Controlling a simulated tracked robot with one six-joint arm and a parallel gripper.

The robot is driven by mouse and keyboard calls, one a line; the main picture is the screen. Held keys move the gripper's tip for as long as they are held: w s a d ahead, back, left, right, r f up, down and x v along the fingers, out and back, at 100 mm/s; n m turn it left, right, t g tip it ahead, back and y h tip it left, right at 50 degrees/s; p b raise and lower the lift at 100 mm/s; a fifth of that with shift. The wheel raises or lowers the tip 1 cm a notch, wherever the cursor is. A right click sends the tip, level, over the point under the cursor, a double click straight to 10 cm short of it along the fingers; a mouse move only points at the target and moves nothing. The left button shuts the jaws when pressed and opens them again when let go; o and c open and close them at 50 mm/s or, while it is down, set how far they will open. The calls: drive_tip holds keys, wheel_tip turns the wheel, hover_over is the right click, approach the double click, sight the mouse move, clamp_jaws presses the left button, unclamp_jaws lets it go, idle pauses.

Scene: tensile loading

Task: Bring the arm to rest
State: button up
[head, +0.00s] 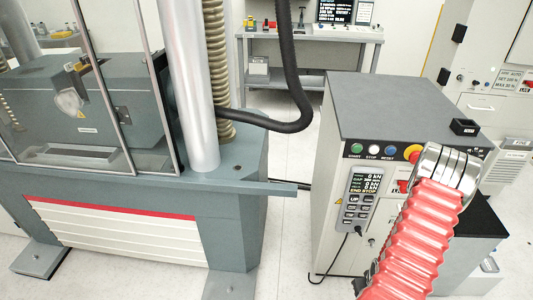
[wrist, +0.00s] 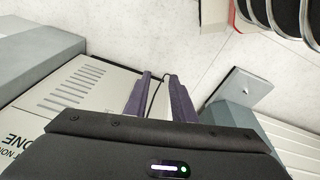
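My arm, in a ribbed red sleeve (head: 415,240) with metal rings at its upper end, rises at the lower right of the head view, in front of the control cabinet (head: 385,105). My gripper is not visible in the head view. In the wrist view, the two purple fingers of my gripper (wrist: 159,82) stand apart with a narrow gap.
The tensile machine (head: 140,215) stands left, with a clear guard and a silver column (head: 190,90). A black hose (head: 290,90) hangs beside it. Floor (head: 285,235) is free between machine and cabinet. A bench (head: 310,35) stands behind. The wrist view shows a grey foot plate (wrist: 237,90).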

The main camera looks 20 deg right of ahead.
drive_tip(key=w+a+r+m+g, duration=0.15)
drive_tip(key=a+r, duration=0.25)
drive_tip(key=r, duration=0.5)
drive_tip(key=w+a+r, duration=0.2)
drive_tip(key=a+r, duration=0.3)
drive_tip(key=r, duration=0.4)
drive_tip(key=w+a+r+g, duration=0.15)
drive_tip(key=a+r, duration=0.25)
drive_tip(key=r, duration=0.5)
drive_tip(key=a+r+n+t+y, duration=0.1)
drive_tip(key=a+r+n+t, duration=0.4)
drive_tip(key=a+r, duration=1.9)
drive_tip(key=shift+a+r+t, duration=0.3)
drive_tip(key=shift+r+t, duration=0.4)
drive_tip(key=shift+t, duration=0.2)
drive_tip(key=shift+w, duration=0.1)
